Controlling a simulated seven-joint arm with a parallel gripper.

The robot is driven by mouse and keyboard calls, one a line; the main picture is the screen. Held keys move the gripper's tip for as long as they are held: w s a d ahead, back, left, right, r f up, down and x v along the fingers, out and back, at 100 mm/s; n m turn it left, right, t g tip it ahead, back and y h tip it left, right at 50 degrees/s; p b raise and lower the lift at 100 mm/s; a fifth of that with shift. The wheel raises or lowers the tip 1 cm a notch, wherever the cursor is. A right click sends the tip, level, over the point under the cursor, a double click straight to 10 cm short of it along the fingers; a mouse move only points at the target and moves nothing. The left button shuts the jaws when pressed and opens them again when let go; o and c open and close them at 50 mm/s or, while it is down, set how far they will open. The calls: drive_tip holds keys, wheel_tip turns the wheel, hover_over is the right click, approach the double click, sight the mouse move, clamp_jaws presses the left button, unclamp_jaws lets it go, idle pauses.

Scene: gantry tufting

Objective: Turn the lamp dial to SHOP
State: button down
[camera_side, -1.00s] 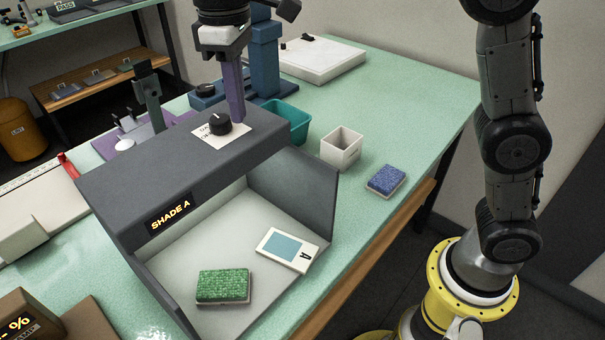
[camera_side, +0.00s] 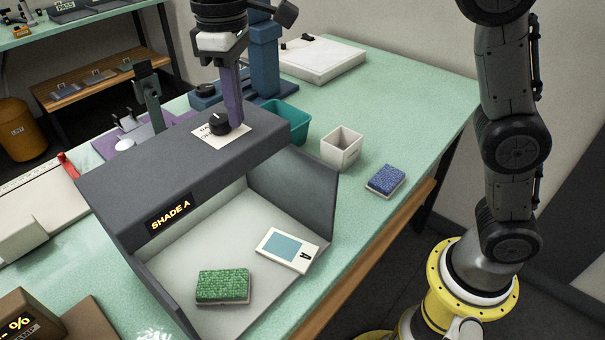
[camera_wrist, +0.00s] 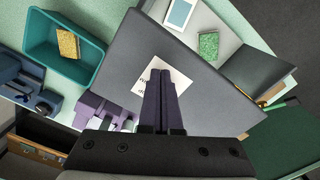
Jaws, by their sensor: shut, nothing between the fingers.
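The lamp dial is a black round knob (camera_side: 219,122) on a white printed label (camera_side: 207,137), on top of the grey light booth (camera_side: 170,165). The label's words are too small and partly covered to read, so I cannot tell the setting. My gripper (camera_side: 235,124) is shut and points down just right of the knob, very close to it. I cannot tell whether they touch. In the wrist view the shut purple fingers (camera_wrist: 161,78) lie over the label (camera_wrist: 180,84) and hide the knob. The booth front shows a lit "SHADE A" sign (camera_side: 170,213).
Inside the booth lie a green tufted sample (camera_side: 222,286) and a card marked A (camera_side: 287,249). A teal bin (camera_side: 290,124), a white open box (camera_side: 341,148) and a blue sample (camera_side: 385,180) stand to the right. A blue column (camera_side: 264,62) stands behind my gripper.

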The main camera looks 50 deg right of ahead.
drive_tip(key=shift+a, duration=0.25)
idle(0.4)
drive_tip(key=shift+s+d+r, duration=0.15)
drive_tip(key=shift+s+d, duration=0.1)
drive_tip(key=shift+s, duration=0.05)
drive_tip(key=shift+r, duration=2.85)
